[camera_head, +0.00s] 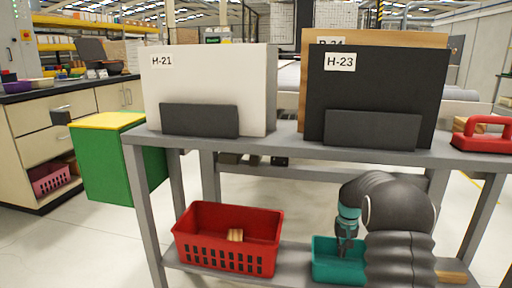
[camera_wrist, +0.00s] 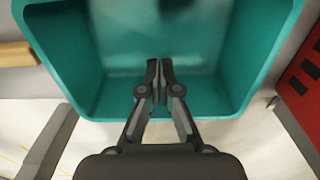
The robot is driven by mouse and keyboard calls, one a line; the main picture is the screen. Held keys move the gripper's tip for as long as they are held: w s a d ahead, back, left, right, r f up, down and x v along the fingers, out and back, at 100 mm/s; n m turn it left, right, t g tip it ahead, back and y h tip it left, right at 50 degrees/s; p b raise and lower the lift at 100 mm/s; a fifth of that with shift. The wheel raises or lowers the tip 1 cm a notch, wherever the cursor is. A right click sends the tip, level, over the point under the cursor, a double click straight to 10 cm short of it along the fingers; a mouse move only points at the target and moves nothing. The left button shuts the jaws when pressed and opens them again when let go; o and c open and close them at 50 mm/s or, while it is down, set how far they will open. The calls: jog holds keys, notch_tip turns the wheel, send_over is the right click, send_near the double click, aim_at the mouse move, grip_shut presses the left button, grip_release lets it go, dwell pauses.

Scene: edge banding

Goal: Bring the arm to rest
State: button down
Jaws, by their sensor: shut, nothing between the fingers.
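My gripper (camera_wrist: 161,68) is shut and empty in the wrist view, with its fingertips over the teal bin. In the head view my gripper (camera_head: 343,252) points down at the teal bin (camera_head: 324,270) on the lower shelf. The teal bin fills most of the wrist view (camera_wrist: 240,100), and the part of it that shows there holds nothing. My dark arm hides the bin's right side in the head view. I cannot tell how deep the fingertips sit below the rim.
A red basket (camera_head: 222,254) with wooden pieces (camera_head: 235,235) stands left of the bin. The grey shelf top (camera_head: 290,145) above bears white panel H-21 (camera_head: 205,80), black panel H-23 (camera_head: 385,88) and a red-handled tool (camera_head: 485,135). A green cabinet (camera_head: 105,160) stands left.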

jog(key=s+a+r+n+t+p, duration=0.1)
jog(key=s+a+r+t+p, duration=0.15)
jog(key=s+r, duration=0.85)
jog(key=s+a+r+n+t+p, duration=0.1)
jog(key=s+a+r+p, duration=0.25)
jog(key=s+r, duration=0.8)
jog(key=s+a+r+t+p, duration=0.1)
jog(key=s+a+r+p, duration=0.1)
jog(key=s, duration=0.6)
jog(key=s+a+r+t+p, duration=0.1)
jog(key=s+a+r+p, duration=0.1)
jog(key=s+a+r, duration=0.3)
jog(key=s+r, duration=0.1)
jog(key=s, duration=0.3)
jog(key=shift+a, duration=0.2)
